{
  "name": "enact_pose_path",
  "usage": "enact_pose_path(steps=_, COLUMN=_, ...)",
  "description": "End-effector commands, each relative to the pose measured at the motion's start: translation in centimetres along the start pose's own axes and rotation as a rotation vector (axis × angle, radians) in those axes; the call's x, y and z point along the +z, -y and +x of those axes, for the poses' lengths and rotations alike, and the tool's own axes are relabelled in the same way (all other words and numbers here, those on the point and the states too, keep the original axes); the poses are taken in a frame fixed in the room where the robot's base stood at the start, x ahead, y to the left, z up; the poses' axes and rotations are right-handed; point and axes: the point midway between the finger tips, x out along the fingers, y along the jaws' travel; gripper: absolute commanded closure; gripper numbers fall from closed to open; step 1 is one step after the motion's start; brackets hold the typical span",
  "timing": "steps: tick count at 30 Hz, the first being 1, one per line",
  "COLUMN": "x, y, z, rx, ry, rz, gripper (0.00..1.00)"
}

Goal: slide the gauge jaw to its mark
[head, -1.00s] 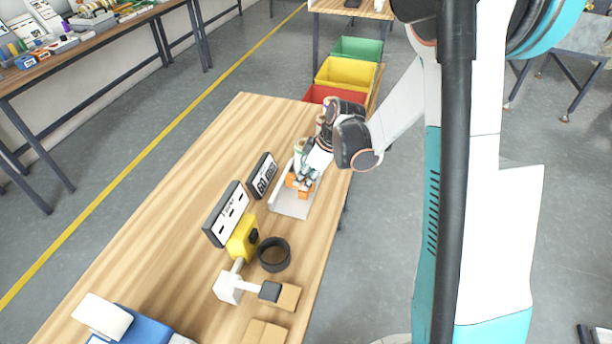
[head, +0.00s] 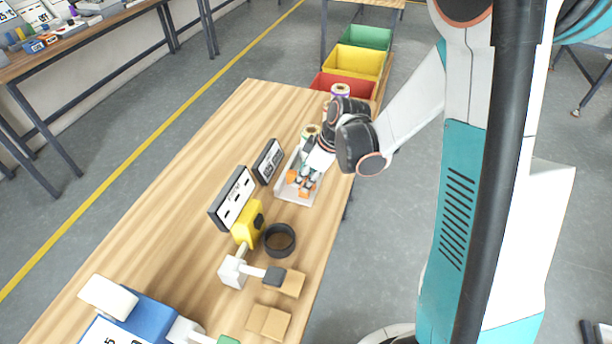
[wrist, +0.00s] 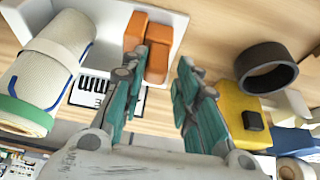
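Two orange blocks (head: 306,187) are in a pale tray-like holder (head: 290,196) on the wooden table; they also show in the wrist view (wrist: 158,48). They may be the gauge jaw, but I cannot tell for sure, and I cannot make out a mark. My gripper (head: 303,178) is low over this holder. In the wrist view my gripper (wrist: 161,62) is open, with a gap between its teal fingers. The left fingertip is close to the orange blocks; I cannot tell whether it touches. The right fingertip is clear of them.
A dark display (head: 268,161) stands beside the holder. A white roll (wrist: 42,78) lies close by. A black ring (head: 280,240), yellow box (head: 246,222), white sign (head: 232,198) and white clamp-like device (head: 234,271) stand nearer. Red, yellow and green bins (head: 357,61) are beyond the table.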

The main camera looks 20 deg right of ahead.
Motion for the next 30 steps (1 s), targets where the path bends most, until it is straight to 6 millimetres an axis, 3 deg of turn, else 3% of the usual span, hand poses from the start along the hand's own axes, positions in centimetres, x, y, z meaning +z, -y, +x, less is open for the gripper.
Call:
enact_pose_path(steps=8, x=0.0, y=-0.1, z=-1.0, rx=0.001, ry=0.000, rz=0.001, gripper=0.72)
enact_pose_path(steps=24, x=0.0, y=0.0, z=-9.6, rx=0.001, ry=0.000, rz=0.001, gripper=0.72)
enact_pose_path(steps=30, x=0.0, y=0.0, z=-11.5, rx=0.000, ry=0.000, rz=0.000, gripper=0.72)
